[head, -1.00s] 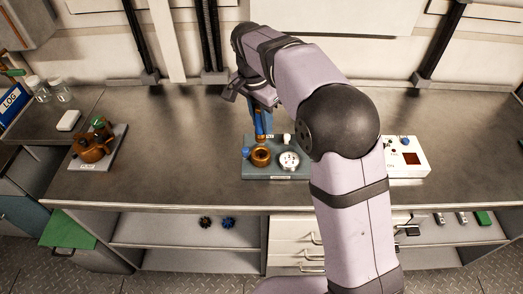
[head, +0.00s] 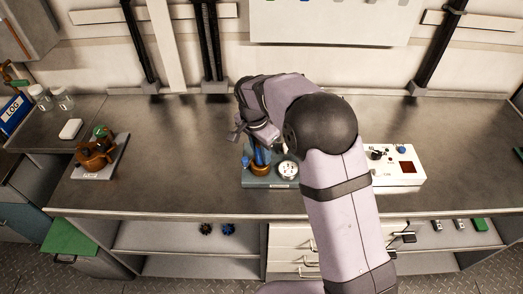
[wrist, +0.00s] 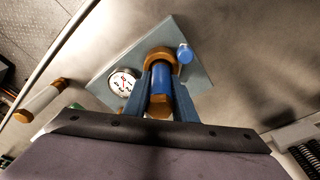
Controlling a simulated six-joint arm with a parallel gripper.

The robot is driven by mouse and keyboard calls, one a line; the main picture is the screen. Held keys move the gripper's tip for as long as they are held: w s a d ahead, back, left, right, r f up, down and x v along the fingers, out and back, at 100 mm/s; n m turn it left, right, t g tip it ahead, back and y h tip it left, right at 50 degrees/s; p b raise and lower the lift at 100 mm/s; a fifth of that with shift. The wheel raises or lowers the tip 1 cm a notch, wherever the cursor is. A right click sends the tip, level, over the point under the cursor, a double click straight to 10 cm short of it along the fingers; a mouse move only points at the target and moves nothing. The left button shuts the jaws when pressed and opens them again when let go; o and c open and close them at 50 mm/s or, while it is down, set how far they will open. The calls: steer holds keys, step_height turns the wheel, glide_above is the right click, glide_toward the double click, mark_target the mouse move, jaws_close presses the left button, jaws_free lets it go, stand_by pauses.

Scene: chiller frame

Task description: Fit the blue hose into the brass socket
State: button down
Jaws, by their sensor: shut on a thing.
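My gripper (head: 258,156) is over the grey plate (head: 268,184) in the head view, pointing down. In the wrist view its two blue fingers (wrist: 161,84) are shut on the blue hose (wrist: 161,75), which has a brown-orange end facing the camera. The brass socket (wrist: 155,52) is a ring on the plate, in line with the hose's far end. The socket also shows in the head view (head: 260,171), just under the fingers. The hose's far end meets the ring in the picture; I cannot tell how deep it sits.
A white round gauge (head: 288,170) is beside the socket on the plate. A blue knob (wrist: 185,53) is on its other side.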

steer(key=shift+f, duration=0.1)
steer(key=c, duration=1.5)
jaws_free()
steer(key=shift+o, duration=0.2)
steer(key=r, duration=0.4)
steer(key=s+a+r+b, duration=0.1)
steer(key=r, duration=0.3)
steer(key=r+b, duration=0.1)
steer(key=r, duration=0.3)
steer(key=shift+s+a+r, duration=0.1)
steer(key=shift+s+a, duration=0.05)
steer(key=shift+s+d, duration=0.15)
steer(key=shift+d, duration=0.15)
steer(key=s+d+f+n, duration=0.4)
steer(key=s+d+f, duration=0.2)
steer(key=s, duration=0.6)
steer(key=s+d+f+n+g+y, duration=0.1)
steer(key=s+d+f+n, duration=0.4)
steer(key=s+d, duration=0.5)
step_height(320, 180, down, 2)
steer(key=shift+s+f, duration=0.1)
steer(key=shift+s, duration=0.8)
